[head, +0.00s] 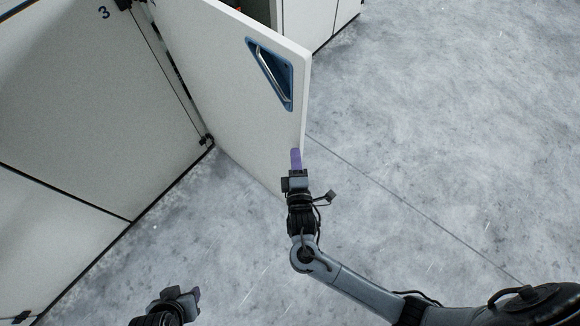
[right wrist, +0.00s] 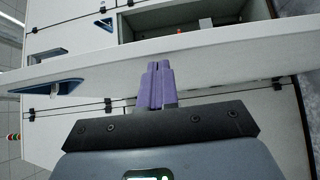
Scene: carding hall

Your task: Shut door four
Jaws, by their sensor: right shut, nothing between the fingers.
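A white door (head: 225,75) stands swung open, hinged at its left side beside the panel marked 3. It has a blue recessed handle (head: 270,73) near its free edge; no number shows on it. My right gripper (head: 296,158) is shut and empty, its purple fingers at the lower part of the door's free edge. In the right wrist view the shut fingers (right wrist: 156,85) point at the door (right wrist: 215,62), which crosses the picture. I cannot tell whether they touch it. My left gripper (head: 190,295) is low at the left, away from the door; its finger gap is not clear.
A white panel marked 3 (head: 85,85) is at the left, with hinges (head: 206,140) by the open door. In the right wrist view an open compartment (right wrist: 128,30) holds a small red item (right wrist: 205,23). The grey floor (head: 440,130) to the right is clear.

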